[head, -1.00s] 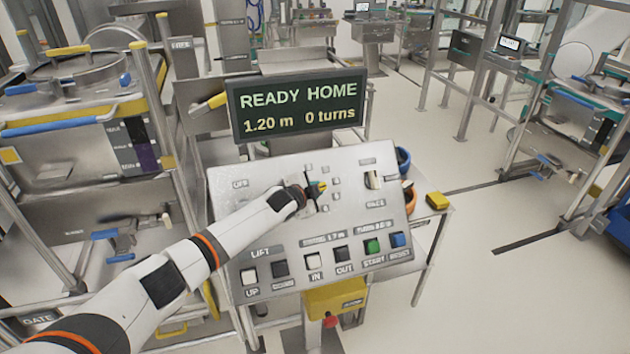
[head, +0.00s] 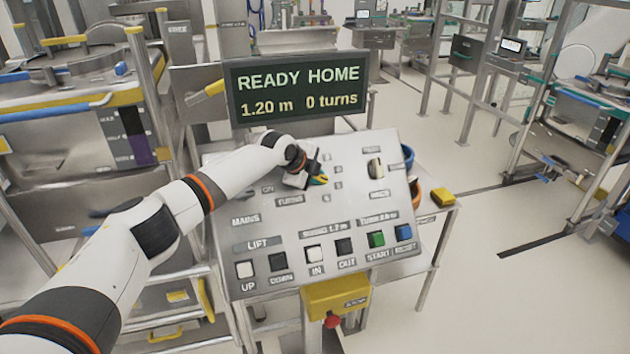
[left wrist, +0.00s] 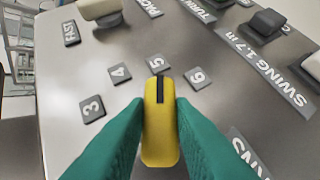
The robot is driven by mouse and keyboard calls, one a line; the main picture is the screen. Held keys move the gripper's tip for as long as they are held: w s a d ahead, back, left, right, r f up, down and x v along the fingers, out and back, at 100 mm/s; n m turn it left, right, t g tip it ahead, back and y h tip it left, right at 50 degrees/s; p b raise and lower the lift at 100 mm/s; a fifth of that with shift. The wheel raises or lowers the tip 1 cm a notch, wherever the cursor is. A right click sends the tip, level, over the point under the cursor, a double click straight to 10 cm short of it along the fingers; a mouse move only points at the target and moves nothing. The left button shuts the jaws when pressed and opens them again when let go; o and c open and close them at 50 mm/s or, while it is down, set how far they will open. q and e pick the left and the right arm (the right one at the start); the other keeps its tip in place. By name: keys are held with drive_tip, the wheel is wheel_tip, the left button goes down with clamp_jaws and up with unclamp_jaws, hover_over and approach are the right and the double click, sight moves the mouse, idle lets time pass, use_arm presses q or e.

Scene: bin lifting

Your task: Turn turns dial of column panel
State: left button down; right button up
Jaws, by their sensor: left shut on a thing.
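The turns dial is a yellow knob (left wrist: 161,140) with a black pointer line. My left gripper (head: 317,178) is shut on it, with a green finger on each side in the left wrist view (left wrist: 160,130). The pointer line aims at the 5 label (left wrist: 155,63); labels 3, 4 and 6 stand around it. In the head view the dial is mostly hidden by the gripper. The dial sits on the sloped metal column panel (head: 350,210). The display (head: 300,95) above reads READY HOME, 1.20 m, 0 turns. My right gripper is not in view.
A pale knob (head: 375,169) sits at the panel's upper right. Along the lower edge are several push buttons, including a green START button (head: 376,239) and a blue RESET button (head: 403,232). A yellow box with a red button (head: 336,296) hangs below.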

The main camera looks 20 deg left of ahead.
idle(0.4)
use_arm(q)
drive_tip(key=c, duration=1.4)
unclamp_jaws()
drive_tip(key=shift+o, duration=0.8)
drive_tip(key=b+v, duration=0.2)
drive_tip(key=v, duration=1)
drive_tip(key=shift+b, duration=0.4)
drive_tip(key=shift+w, duration=0.1)
